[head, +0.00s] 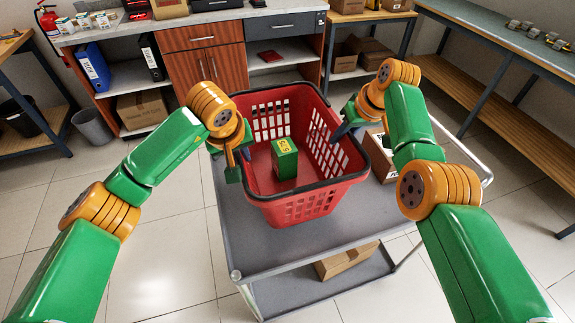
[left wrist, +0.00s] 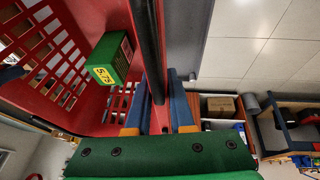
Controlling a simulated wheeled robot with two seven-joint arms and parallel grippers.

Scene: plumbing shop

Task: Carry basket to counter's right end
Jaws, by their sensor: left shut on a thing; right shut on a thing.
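The red basket (head: 310,207) with a black rim is at the middle of the head view, over the grey cart's top. A green box with a yellow label (head: 285,160) stands inside it. My left gripper (head: 240,158) is shut on the basket's left rim; in the left wrist view its blue fingers (left wrist: 168,100) lie on both sides of the black rim. My right gripper (head: 346,128) is shut on the basket's right rim, its fingertips partly hidden. I cannot tell whether the basket rests on the cart. The counter (head: 185,22) stands behind, with several things on top.
The cart (head: 265,245) has a cardboard box on its lower shelf and an open box (head: 382,168) at its right. A bin (head: 92,127) stands left of the counter. A workbench (head: 500,45) runs along the right. Tiled floor (head: 165,215) is free at the left.

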